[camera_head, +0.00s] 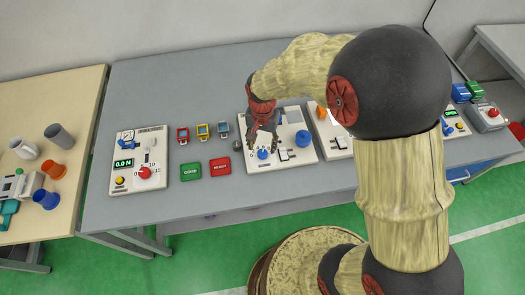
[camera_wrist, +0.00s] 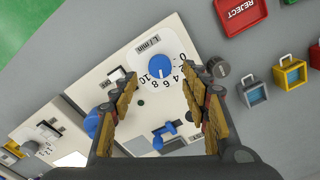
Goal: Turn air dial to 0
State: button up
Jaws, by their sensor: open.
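The air dial (camera_wrist: 161,66) is a round blue knob on a white panel (camera_wrist: 115,48). A 0 to 10 scale curves around it, with "L/min" printed beside it. In the wrist view 0 is at its right and 10 at its lower left. A small pale mark shows on the knob, but its exact reading is too small to tell. The dial also shows in the head view (camera_head: 262,154). My gripper (camera_wrist: 161,80) is open, its fingers either side of the dial in the picture. In the head view my gripper (camera_head: 262,143) hangs over the panel, close to the dial; contact cannot be told.
A dark round knob (camera_wrist: 222,68) stands beside the right finger. A blue lever (camera_wrist: 164,130) and another blue knob (camera_wrist: 92,123) share the panel. The front table strip is clear.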

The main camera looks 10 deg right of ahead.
aim_at(262, 153)
notch_tip(262, 153, down, 5)
jog(key=shift+r+b, duration=0.1)
jog(key=shift+b, duration=0.35)
jog(key=c, duration=0.3)
jog(key=c, duration=0.8)
jog(key=shift+c, duration=0.3)
